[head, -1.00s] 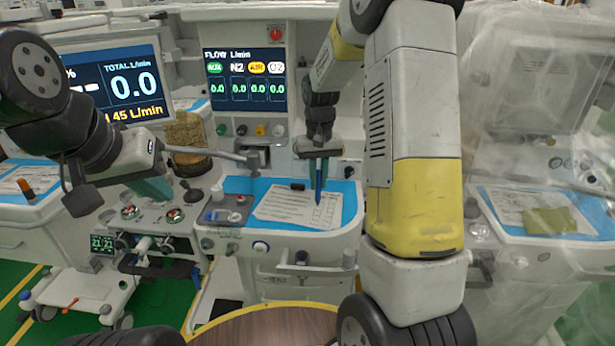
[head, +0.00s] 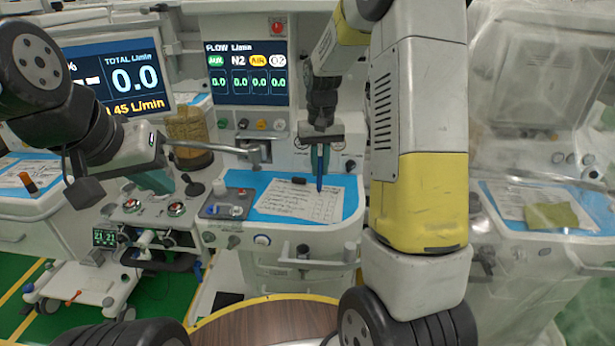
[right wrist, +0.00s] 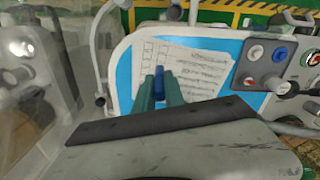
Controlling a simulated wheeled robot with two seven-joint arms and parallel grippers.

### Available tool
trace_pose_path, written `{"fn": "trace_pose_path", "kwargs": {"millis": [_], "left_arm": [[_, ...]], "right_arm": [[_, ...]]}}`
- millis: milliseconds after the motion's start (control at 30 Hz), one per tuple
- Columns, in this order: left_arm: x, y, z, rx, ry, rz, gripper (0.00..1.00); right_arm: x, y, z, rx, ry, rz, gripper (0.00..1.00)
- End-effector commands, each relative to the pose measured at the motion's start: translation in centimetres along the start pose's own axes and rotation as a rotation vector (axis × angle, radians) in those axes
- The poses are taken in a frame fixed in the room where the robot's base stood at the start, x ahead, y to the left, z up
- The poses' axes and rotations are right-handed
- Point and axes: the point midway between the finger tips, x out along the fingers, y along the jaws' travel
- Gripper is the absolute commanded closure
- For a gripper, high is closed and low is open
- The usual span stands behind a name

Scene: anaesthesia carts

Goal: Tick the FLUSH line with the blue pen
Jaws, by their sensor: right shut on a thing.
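My right gripper (head: 320,158) is shut on the blue pen (head: 319,180), which points down over the upper right part of the printed sheet (head: 292,205). In the right wrist view, the pen (right wrist: 159,84) sits between the two green fingers (right wrist: 160,94), close to a column of tick boxes on the sheet (right wrist: 205,72). I cannot tell whether the tip touches the paper. The print is too small to pick out the FLUSH line, and no tick mark is discernible. My left gripper (head: 150,182) is off to the left, away from the sheet; its fingers are partly hidden.
The sheet lies on a blue mat (head: 350,196) on the cart top. A small black object (head: 298,181) lies at its upper edge. A grey tray (head: 222,211) with red and blue-topped items is left of it. A plastic-draped cart (head: 540,90) stands at the right.

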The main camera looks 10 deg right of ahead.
Motion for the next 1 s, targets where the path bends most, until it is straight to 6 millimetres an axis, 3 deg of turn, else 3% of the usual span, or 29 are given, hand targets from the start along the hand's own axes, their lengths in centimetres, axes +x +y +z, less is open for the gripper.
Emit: {"fn": "trace_pose_path", "kwargs": {"millis": [600,1000], "left_arm": [[0.0,0.0,0.0,0.0,0.0,0.0,1.0],[0.0,0.0,0.0,0.0,0.0,0.0,1.0]], "right_arm": [[4.9,-0.7,-0.3,0.0,-0.001,0.0,1.0],[5.6,-0.8,-0.3,0.0,0.0,0.0,1.0]]}}
